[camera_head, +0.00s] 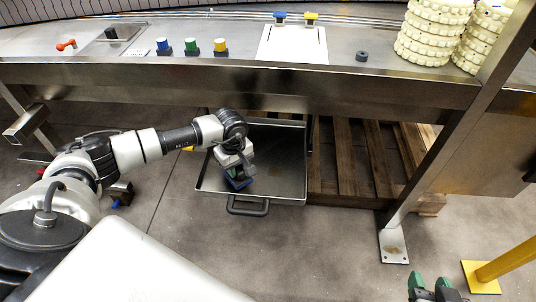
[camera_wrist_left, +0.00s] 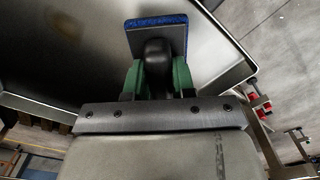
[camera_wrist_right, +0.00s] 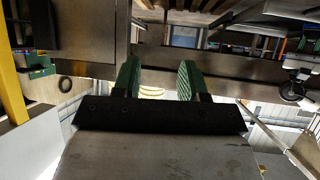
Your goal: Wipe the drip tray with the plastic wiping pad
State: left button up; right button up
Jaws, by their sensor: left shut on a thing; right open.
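The drip tray (camera_head: 285,187) is a shallow dark metal tray with a raised rim and a black front handle (camera_head: 248,207), low beneath the conveyor frame. My left gripper (camera_head: 243,172) reaches into its left part. In the left wrist view my left gripper (camera_wrist_left: 158,80) is shut on the dark knob of the wiping pad (camera_wrist_left: 157,22), which has a blue edge. The pad's blue edge (camera_head: 238,184) shows close over the tray floor; contact cannot be told. Brownish stains (camera_wrist_left: 65,27) mark the tray floor. My right gripper (camera_wrist_right: 157,80) is open and empty, also visible in the head view (camera_head: 436,288).
A wooden pallet (camera_head: 350,160) lies right of the tray. The steel conveyor frame (camera_head: 270,90) passes above, with a leg (camera_head: 430,150) at right. A yellow post (camera_head: 510,260) stands at lower right. The floor (camera_head: 330,255) before the tray is clear.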

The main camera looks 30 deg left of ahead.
pick_arm(q)
jog(key=shift+r+p, duration=0.6)
jog(key=shift+r, duration=0.4)
jog(key=shift+r+p, duration=0.45)
jog(key=shift+r, duration=0.5)
jog(key=shift+r+p, duration=0.75)
jog(key=shift+r, duration=0.35)
pick_arm(e)
jog(key=s+d+f+g+h, duration=0.1)
jog(key=s+g, duration=0.3)
jog(key=s, duration=0.2)
jog(key=s+d+f+g+h, duration=0.1)
jog(key=s+d+f+g, duration=0.1)
jog(key=s+g, duration=0.2)
jog(key=shift+s+d+f+m, duration=0.2)
jog(key=shift+s+f+m, duration=0.15)
jog(key=shift+s, duration=0.6)
